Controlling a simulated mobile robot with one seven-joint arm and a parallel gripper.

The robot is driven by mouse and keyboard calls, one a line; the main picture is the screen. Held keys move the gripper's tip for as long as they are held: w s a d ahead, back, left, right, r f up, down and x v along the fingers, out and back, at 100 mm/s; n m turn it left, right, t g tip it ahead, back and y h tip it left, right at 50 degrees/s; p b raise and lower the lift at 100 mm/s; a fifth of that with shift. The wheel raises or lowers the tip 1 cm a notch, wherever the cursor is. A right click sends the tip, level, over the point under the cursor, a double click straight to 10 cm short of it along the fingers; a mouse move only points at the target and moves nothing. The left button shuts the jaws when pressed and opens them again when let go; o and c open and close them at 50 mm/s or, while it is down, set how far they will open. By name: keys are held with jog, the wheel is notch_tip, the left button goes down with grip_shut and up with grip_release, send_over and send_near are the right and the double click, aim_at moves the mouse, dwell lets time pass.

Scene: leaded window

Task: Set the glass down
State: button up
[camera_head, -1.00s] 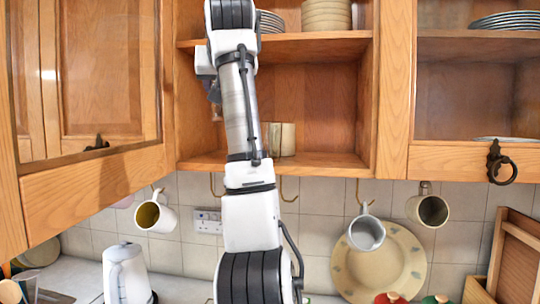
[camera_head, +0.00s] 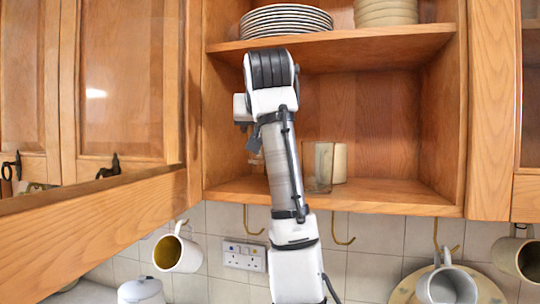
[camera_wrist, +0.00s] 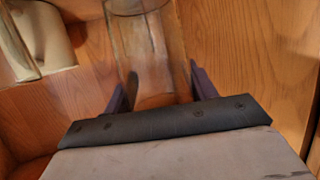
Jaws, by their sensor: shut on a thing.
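In the wrist view a clear glass (camera_wrist: 150,40) lies between the two dark fingers of my gripper (camera_wrist: 163,72), which is shut on it. Its round end shows at the top edge of that view. Wood lies behind and beside it. In the head view my arm reaches up to the open cupboard, and most of my gripper is hidden behind it. A pale bit shows left of the arm near the lower shelf; I cannot tell whether it is the held glass, or whether the glass touches the shelf (camera_head: 400,195).
A clear tumbler (camera_head: 318,168) stands by a cream cup (camera_head: 340,163) right of my arm. The shelf's right side is clear. Plates (camera_head: 285,20) sit on the shelf above. A cupboard door (camera_head: 100,225) juts out at left. Mugs (camera_head: 177,252) hang below.

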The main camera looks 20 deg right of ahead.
jog(key=shift+f+p, duration=0.3)
jog(key=shift+f, duration=2.2)
jog(key=shift+f, duration=0.1)
jog(key=o, duration=1.2)
jog(key=b+v, duration=0.6)
jog(key=v, duration=0.6)
jog(key=shift+a, duration=0.15)
